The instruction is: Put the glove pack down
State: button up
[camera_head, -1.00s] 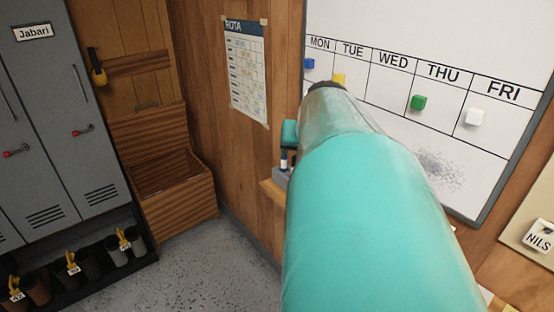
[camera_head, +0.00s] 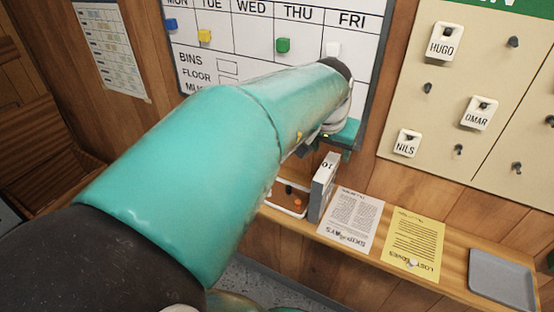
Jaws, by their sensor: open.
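A narrow pale box marked 10 (camera_head: 323,186), which looks like the glove pack, stands upright on the wooden shelf (camera_head: 446,248) below the whiteboard. It is just right of a small white-rimmed tray. My gripper (camera_head: 332,146) is open, just above the box and in front of the whiteboard's lower edge. My teal arm hides part of the gripper, and I cannot tell whether its fingers touch the box.
The tray (camera_head: 291,208) holds small dark and orange things. A white sheet (camera_head: 350,219) and a yellow sheet (camera_head: 414,243) lie right of the box. A grey tray (camera_head: 501,279) is at the shelf's right end. A tag board (camera_head: 478,100) hangs above.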

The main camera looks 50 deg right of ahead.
aim_at(330, 161)
jog(key=shift+x, duration=4.9)
jog(key=shift+w+d, duration=0.1)
jog(key=shift+w, duration=0.1)
jog(key=shift+r, duration=0.1)
grip_shut()
